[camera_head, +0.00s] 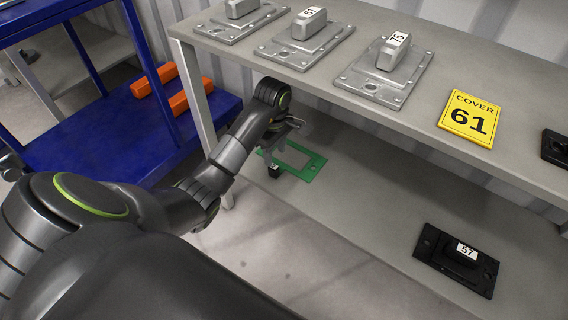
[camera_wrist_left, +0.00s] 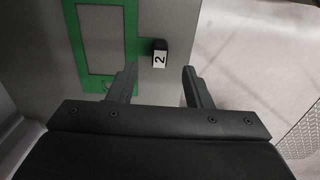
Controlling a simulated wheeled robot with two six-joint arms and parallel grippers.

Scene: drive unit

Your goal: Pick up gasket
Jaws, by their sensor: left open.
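The gasket (camera_head: 313,166) is a flat green rectangular frame lying on the lower shelf, below the upper shelf's edge. A small black block (camera_head: 275,171) with a white label sits at its near edge. In the left wrist view, the gasket (camera_wrist_left: 132,30) is at upper left, and the block (camera_wrist_left: 160,57) reads "2" at its right edge. My right gripper is not in view.
A black part marked 57 (camera_head: 457,260) lies on the lower shelf at right. A blue rack (camera_head: 80,160) with orange bars stands left.

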